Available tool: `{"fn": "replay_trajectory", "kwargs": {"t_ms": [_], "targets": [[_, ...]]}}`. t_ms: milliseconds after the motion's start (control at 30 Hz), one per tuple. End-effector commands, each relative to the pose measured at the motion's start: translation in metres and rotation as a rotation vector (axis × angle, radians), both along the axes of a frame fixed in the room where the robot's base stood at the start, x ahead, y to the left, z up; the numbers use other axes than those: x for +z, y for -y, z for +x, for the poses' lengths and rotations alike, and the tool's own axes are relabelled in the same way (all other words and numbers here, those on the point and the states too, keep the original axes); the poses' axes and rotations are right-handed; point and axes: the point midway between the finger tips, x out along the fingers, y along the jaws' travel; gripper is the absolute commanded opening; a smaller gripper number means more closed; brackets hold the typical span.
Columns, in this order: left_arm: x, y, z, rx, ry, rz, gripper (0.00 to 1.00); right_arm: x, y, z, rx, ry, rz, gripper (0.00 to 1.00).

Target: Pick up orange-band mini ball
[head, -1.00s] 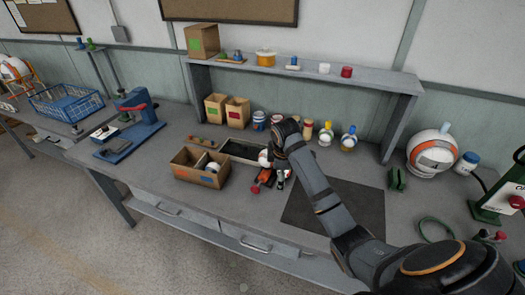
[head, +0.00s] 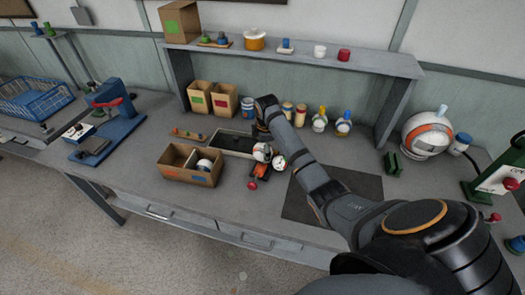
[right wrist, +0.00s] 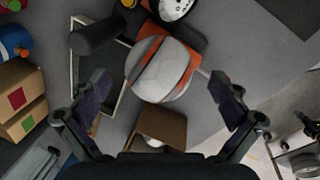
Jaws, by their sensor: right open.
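The orange-band mini ball (head: 262,152) is white with an orange band. It sits beside the dark tray at the table's middle, by an orange-and-black device (head: 260,171). In the right wrist view the ball (right wrist: 162,72) lies between the fingers, with clear gaps on both sides. My right gripper (right wrist: 158,80) is open and empty, facing the ball. In the head view its fingers are mostly hidden behind my wrist. A white ball with dark spots (head: 279,162) sits just right of the orange-band ball. My left gripper is not in view.
A cardboard divided box (head: 176,174) with a white ball inside stands to the left. A tray with a pale rim (head: 216,148) lies behind. Bottles (head: 319,119) stand under the shelf. A dark mat (head: 300,206) lies to the right.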

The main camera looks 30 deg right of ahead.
Motion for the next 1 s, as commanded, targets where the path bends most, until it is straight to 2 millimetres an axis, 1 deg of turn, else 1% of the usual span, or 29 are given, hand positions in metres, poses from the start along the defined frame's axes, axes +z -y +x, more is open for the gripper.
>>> {"fn": "replay_trajectory", "kwargs": {"t_ms": [33,100,167,200,300,367,433,467,767,867,1000], "targets": [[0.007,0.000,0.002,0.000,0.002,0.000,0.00,-0.005,0.001,0.002,0.000,-0.005,0.002,0.99],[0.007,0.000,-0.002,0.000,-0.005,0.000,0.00,-0.018,0.002,0.005,0.000,-0.003,0.001,0.99],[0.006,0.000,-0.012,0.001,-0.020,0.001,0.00,-0.025,0.003,0.006,0.000,-0.001,0.000,0.99],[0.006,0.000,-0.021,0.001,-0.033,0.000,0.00,-0.028,0.004,0.006,0.000,-0.001,0.000,0.99],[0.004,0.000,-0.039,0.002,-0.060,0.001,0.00,-0.031,0.004,0.007,0.000,0.001,-0.001,0.99],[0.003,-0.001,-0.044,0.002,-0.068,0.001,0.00,-0.031,0.004,0.007,0.001,0.000,-0.001,0.99],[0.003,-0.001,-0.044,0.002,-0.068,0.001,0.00,-0.031,0.004,0.007,0.001,0.000,-0.001,0.99],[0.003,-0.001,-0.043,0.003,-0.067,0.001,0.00,-0.030,0.004,0.007,0.001,0.000,-0.001,0.96],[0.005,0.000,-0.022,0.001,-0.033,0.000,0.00,-0.030,0.004,0.007,0.001,0.000,-0.001,0.56],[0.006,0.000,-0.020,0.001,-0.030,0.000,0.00,-0.030,0.004,0.007,0.001,0.000,-0.001,0.42],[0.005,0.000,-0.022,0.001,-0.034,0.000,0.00,-0.030,0.004,0.007,0.001,0.001,-0.001,0.42]]}}
